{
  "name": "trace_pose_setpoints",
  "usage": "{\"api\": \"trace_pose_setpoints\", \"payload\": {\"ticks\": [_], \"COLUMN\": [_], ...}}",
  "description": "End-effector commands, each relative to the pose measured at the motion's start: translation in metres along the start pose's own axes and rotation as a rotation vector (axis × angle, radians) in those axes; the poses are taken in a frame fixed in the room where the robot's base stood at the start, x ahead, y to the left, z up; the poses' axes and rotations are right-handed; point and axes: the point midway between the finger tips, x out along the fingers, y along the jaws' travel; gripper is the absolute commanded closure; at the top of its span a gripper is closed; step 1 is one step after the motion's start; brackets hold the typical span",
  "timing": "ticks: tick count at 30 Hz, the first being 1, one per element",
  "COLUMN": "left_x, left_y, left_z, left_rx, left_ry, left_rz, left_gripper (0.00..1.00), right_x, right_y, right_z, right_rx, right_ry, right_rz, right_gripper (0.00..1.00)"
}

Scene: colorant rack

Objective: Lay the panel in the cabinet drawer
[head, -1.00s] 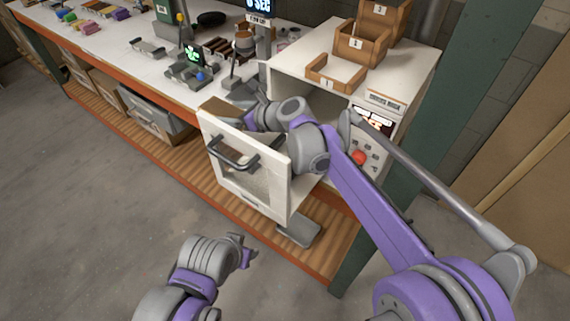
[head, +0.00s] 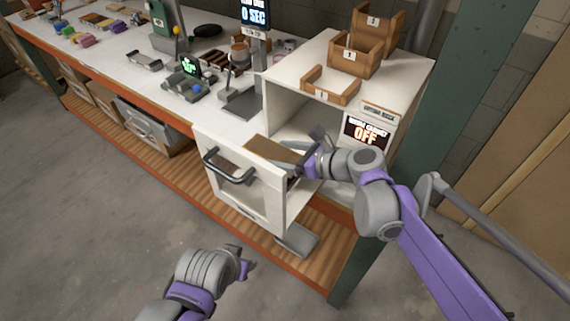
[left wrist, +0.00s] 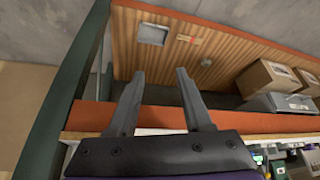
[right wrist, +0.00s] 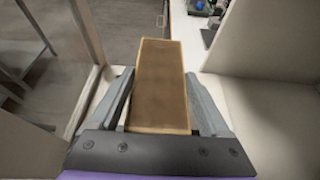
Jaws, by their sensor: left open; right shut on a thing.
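The panel (head: 272,151) is a flat brown rectangle. My right gripper (head: 290,157) is shut on it, and the right wrist view shows the panel (right wrist: 161,88) lying lengthwise between the two fingers. My left gripper (head: 244,262) is low in front of the bench, away from the drawer. Its fingers stand apart and empty in the left wrist view (left wrist: 158,75).
A green post (head: 400,165) stands at the right. A bench (head: 120,70) with instruments runs left.

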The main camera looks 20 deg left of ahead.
Motion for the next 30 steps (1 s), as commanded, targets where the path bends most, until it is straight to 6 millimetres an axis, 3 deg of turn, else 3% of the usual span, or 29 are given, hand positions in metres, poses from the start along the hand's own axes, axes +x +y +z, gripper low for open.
{"api": "trace_pose_setpoints", "payload": {"ticks": [3,9,21,22,25,30], "left_x": [-0.001,0.001,0.003,0.004,0.003,0.003], "left_y": [0.0,0.0,0.0,0.0,0.0,0.0], "left_z": [-0.001,0.001,0.002,0.003,0.002,0.002], "left_rx": [0.0,0.0,0.0,0.0,0.0,0.0], "left_ry": [0.001,0.0,-0.001,-0.002,-0.001,-0.001], "left_rz": [0.0,0.0,0.0,0.0,0.0,0.0], "left_gripper": [0.5,0.5,0.5,0.5,0.5,0.5], "right_x": [-0.015,0.0,0.003,0.003,0.003,0.002], "right_y": [-0.001,0.0,0.0,0.0,0.0,0.0], "right_z": [-0.007,-0.035,-0.041,-0.041,-0.04,-0.04], "right_rx": [0.0,0.0,0.0,0.0,0.0,0.0], "right_ry": [0.001,0.0,0.0,0.0,0.0,0.0], "right_rz": [-0.003,0.0,0.0,0.0,0.0,0.0], "right_gripper": [0.79,0.79,0.79,0.18,0.0,0.0]}}
